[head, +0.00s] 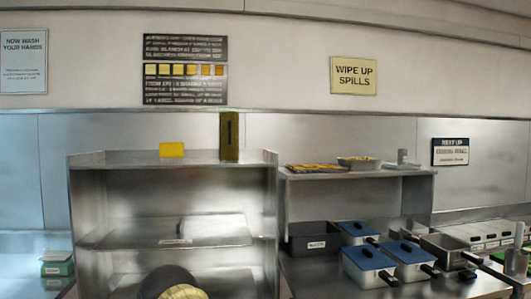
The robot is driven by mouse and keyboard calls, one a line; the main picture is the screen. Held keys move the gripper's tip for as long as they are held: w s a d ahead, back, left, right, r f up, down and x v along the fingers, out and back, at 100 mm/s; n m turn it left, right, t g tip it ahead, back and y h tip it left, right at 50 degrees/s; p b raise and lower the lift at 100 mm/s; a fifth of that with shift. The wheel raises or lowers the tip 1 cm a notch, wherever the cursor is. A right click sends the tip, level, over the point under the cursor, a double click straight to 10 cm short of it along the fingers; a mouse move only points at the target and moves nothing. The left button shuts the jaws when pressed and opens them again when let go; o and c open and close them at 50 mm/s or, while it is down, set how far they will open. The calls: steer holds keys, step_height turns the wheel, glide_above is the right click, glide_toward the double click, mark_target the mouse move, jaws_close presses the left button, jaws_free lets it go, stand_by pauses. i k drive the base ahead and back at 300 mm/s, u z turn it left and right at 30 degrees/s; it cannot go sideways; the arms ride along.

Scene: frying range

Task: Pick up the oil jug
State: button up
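A tall, narrow olive-brown container (229,137) stands upright on the top of the steel shelf unit, near its right end. It has a dark vertical strip on its front and looks like the oil jug, though no handle or spout can be made out. My gripper is not in the head view, so its opening and its place relative to the container do not show.
A yellow block (172,150) sits left of the container on the steel shelf unit (95,159). To the right, a raised shelf (410,172) holds trays of food. Below it are blue-lidded pans (369,258) with black handles and a dark bin (313,238).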

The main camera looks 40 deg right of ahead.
mark_target(229, 117)
steer(key=z, duration=0.9)
steer(key=i, duration=0.75)
steer(key=z, duration=0.7)
